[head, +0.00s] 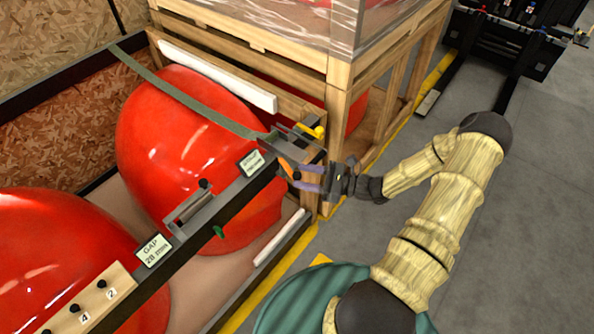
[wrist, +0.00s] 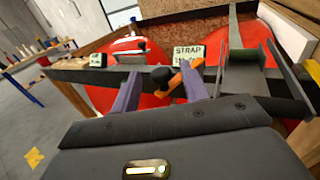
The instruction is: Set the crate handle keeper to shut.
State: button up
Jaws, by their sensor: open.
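An orange lever with a black knob, which looks like the crate handle keeper (head: 286,166), sits on the dark rail near its far end. In the wrist view the orange piece (wrist: 178,81) slants up to the right, with the black knob at its left. My gripper (head: 304,178) reaches in from the right with its purple fingers apart. In the wrist view the fingers of my gripper (wrist: 158,90) stand on either side of the knob; the right finger overlaps or lies close to the orange piece. I cannot tell whether they touch. No marking of the shut position is readable.
The dark rail (head: 235,201) carries a GAP label (head: 153,250), a STRAP label (wrist: 188,53) and a green knob (head: 218,232). A grey strap (head: 185,95) crosses a red nosecone (head: 175,135). A wooden crate (head: 341,80) stands just behind my gripper. Open floor (head: 510,230) lies right.

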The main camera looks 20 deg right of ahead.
aim_at(289, 174)
jog(key=shift+x, duration=1.3)
grip_shut()
